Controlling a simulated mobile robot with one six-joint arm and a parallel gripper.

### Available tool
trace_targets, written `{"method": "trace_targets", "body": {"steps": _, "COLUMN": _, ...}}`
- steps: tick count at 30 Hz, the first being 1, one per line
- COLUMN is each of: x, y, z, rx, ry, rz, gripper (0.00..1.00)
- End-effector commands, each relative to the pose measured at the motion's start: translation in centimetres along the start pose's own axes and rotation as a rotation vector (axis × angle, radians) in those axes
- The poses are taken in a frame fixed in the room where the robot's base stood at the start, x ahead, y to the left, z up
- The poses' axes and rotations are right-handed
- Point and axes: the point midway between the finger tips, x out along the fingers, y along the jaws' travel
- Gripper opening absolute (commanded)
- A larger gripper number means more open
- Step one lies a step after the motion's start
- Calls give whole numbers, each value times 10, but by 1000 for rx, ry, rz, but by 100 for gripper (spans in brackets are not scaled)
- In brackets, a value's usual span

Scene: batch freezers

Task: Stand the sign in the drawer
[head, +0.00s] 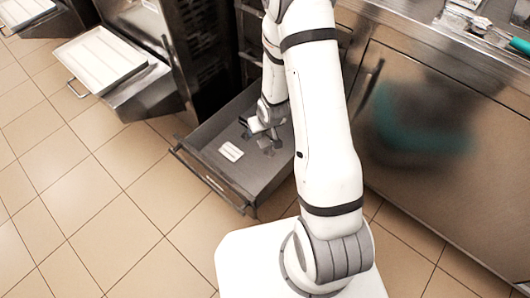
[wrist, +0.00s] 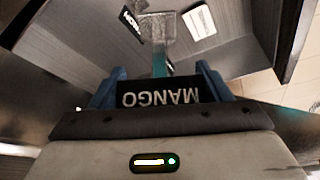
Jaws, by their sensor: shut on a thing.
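My gripper (wrist: 158,84) has blue fingers and is shut on a black sign (wrist: 160,99) with white letters reading MANGO, upside down in the wrist view. The sign lies across between the two fingers. The drawer (head: 203,176) is a grey metal one, pulled open, and my gripper (head: 266,130) is over or inside its back part in the head view. The drawer's grey inside (wrist: 90,45) fills the upper wrist view. I cannot tell whether the sign touches the drawer floor.
In the drawer are a white block (head: 231,151), another black sign (wrist: 132,22) and a clear flat tool with a teal stem (wrist: 158,40). A steel counter front (head: 430,160) stands at right. At upper left a white tray (head: 100,60) rests on another open drawer. The tiled floor in front is clear.

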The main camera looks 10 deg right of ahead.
Motion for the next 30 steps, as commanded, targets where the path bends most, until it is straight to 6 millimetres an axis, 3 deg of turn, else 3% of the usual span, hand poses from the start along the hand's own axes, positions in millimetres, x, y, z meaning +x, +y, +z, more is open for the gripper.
{"method": "trace_targets", "body": {"steps": 1, "x": 31, "y": 0, "z": 14, "rx": -10, "ry": -1, "rz": -6, "gripper": 46}}
{"method": "trace_targets", "body": {"steps": 6, "x": 72, "y": -3, "z": 32, "rx": -36, "ry": 0, "rz": -23, "gripper": 46}}
{"method": "trace_targets", "body": {"steps": 17, "x": 106, "y": -5, "z": 47, "rx": -56, "ry": 1, "rz": -38, "gripper": 46}}
{"method": "trace_targets", "body": {"steps": 24, "x": 147, "y": -6, "z": 64, "rx": -55, "ry": -1, "rz": -38, "gripper": 46}}
{"method": "trace_targets", "body": {"steps": 30, "x": 164, "y": -6, "z": 71, "rx": -56, "ry": 1, "rz": -38, "gripper": 46}}
